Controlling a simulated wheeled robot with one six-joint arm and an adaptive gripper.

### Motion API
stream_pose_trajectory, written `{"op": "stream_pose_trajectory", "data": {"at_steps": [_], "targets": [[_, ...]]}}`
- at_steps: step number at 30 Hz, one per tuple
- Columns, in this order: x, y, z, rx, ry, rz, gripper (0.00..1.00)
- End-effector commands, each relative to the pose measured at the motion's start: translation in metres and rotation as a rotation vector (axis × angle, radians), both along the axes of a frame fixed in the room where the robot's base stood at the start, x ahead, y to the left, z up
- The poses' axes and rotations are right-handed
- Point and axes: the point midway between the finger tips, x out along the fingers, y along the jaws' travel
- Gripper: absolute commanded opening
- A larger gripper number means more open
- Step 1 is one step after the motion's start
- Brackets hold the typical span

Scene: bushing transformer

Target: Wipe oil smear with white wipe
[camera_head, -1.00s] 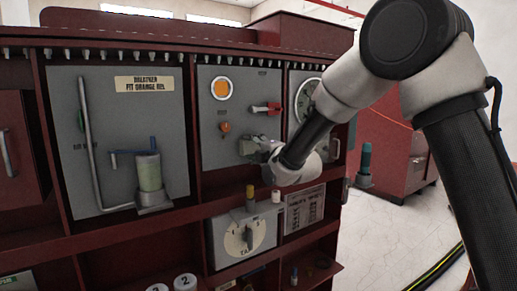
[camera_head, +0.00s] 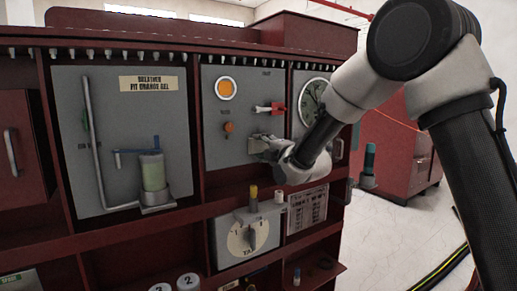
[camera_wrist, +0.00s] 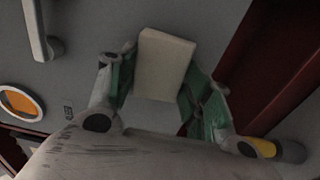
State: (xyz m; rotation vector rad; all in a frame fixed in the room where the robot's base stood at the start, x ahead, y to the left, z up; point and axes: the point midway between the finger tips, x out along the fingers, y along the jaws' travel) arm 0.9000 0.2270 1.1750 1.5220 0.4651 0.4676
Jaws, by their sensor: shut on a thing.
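The white wipe, a pale block (camera_wrist: 164,62), is between the green-lined fingers of my gripper (camera_wrist: 157,82) in the wrist view. My gripper is shut on it and holds it at or close to the grey panel. In the head view my gripper (camera_head: 260,146) is at the middle grey panel (camera_head: 215,160), below the red-handled valve (camera_head: 275,107) and right of a small orange knob (camera_head: 229,127). I cannot make out the oil smear in either view; my gripper and the wipe cover part of the panel. Contact with the panel cannot be told.
An orange round window (camera_head: 226,88) is on the same panel. A gauge (camera_head: 313,98) is to the right, partly behind my arm. Below are a dial box (camera_head: 243,238) and a yellow-topped post (camera_head: 252,197). A breather jar (camera_head: 152,172) is at left. Dark red frame bars (camera_head: 196,120) divide the panels.

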Motion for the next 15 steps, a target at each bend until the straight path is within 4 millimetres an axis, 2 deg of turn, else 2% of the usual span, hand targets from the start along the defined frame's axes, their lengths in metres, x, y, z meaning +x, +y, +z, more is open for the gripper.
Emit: {"op": "stream_pose_trajectory", "data": {"at_steps": [5,15], "targets": [[-0.001,0.006,0.001,0.0,-0.001,0.001,0.28],[-0.02,0.031,0.001,0.001,-0.002,0.002,0.28]]}}
